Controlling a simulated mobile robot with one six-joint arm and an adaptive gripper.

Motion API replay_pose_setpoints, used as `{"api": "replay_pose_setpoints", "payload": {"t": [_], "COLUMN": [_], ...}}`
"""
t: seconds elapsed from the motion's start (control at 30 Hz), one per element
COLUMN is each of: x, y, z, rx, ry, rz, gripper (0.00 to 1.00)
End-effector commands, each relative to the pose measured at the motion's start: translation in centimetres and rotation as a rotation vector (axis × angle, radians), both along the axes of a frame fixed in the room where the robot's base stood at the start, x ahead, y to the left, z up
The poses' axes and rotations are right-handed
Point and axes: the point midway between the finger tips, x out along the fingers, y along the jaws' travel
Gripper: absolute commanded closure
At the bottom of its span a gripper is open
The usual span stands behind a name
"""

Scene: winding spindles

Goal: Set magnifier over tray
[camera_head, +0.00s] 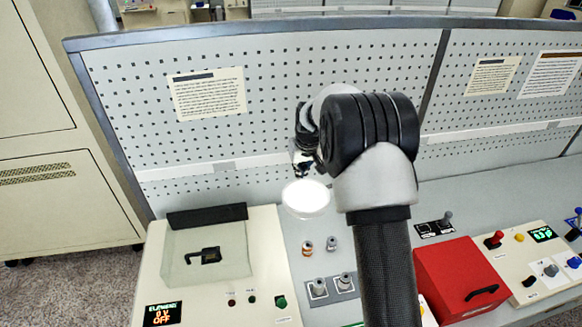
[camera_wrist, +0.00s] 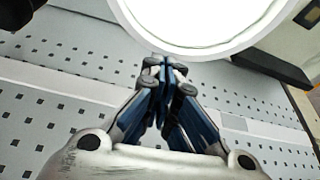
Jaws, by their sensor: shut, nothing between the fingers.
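The magnifier shows in the head view as a round, brightly lit white disc with a pale rim (camera_head: 306,198), above the bench left of my arm. In the wrist view its glowing face and rim (camera_wrist: 212,22) fill the top. My gripper (camera_head: 303,172) is just behind the disc in the head view, partly hidden by my own wrist. In the wrist view my gripper (camera_wrist: 168,64) has its fingertips together and empty, close to the rim; I cannot tell whether they touch it. Small copper-coloured spools (camera_head: 307,248) stand on the bench below the disc. I cannot clearly pick out a tray.
A cream box (camera_head: 283,245) with a clear-covered well and an "OFF" display is at the left. Grey spindle knobs on a plate (camera_head: 345,294) are at the front. A red box (camera_head: 460,280) is right of my arm. A pegboard (camera_head: 270,110) stands close behind my gripper.

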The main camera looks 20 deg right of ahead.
Motion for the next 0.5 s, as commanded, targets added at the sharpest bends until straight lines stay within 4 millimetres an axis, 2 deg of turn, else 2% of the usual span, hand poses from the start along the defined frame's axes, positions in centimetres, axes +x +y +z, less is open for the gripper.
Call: {"api": "replay_pose_setpoints", "payload": {"t": [0.03,0.2,0.5], "x": [-1.4,-5.6,-11.9], "y": [-0.2,-0.7,-2.7], "z": [-0.5,-0.6,-0.5], "rx": [0.002,0.000,-0.001], "ry": [-0.002,-0.003,-0.002], "rz": [0.038,0.196,0.445], "gripper": [1.00,1.00,1.00]}}
